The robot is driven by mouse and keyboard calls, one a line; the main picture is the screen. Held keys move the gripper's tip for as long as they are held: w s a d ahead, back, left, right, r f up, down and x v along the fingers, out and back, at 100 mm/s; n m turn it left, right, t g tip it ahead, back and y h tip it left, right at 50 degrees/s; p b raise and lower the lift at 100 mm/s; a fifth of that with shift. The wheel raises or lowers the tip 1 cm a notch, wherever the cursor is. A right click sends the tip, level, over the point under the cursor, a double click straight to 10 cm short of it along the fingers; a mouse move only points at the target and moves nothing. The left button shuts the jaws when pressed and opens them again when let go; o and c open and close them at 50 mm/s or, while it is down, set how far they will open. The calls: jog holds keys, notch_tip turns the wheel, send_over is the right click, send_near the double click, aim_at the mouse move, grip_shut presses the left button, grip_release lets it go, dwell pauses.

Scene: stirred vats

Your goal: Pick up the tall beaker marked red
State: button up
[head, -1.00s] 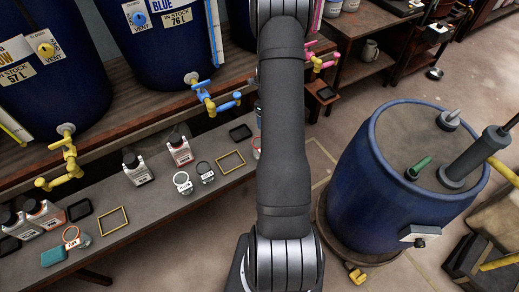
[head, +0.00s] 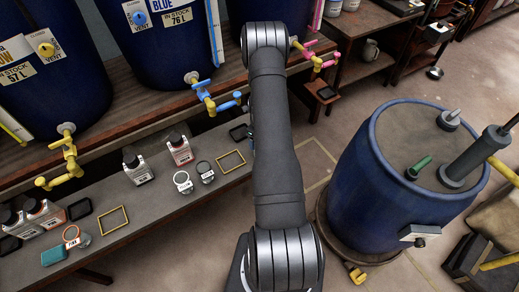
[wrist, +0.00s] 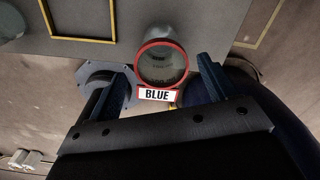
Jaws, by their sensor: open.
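In the wrist view a clear round beaker with a red rim (wrist: 184,65) stands below and between the fingers. A white tag (wrist: 157,95) with a red border at its near side reads BLUE. My gripper (wrist: 162,70) is open, with one dark finger on each side of the beaker's outline; I cannot tell whether they touch it. In the head view my own arm hides the gripper and this beaker. A white-ringed beaker (head: 183,186) and a dark-ringed one (head: 205,173) stand on the bench at left. An orange-ringed beaker (head: 71,239) stands nearer.
Yellow frames (head: 231,152) and bottles (head: 180,150) share the low bench (head: 150,208). Blue vats (head: 165,50) with coloured taps (head: 216,101) stand behind it. A large blue stirred vat (head: 350,185) stands on the right, with bare floor between it and the bench.

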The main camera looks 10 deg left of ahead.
jog(key=shift+d+f, duration=0.15)
jog(key=shift+f, duration=1.3)
jog(key=shift+d+f, duration=0.1)
jog(key=shift+f, duration=1.35)
jog(key=c, duration=1.1)
jog(key=shift+o, duration=0.2)
jog(key=shift+r, duration=0.1)
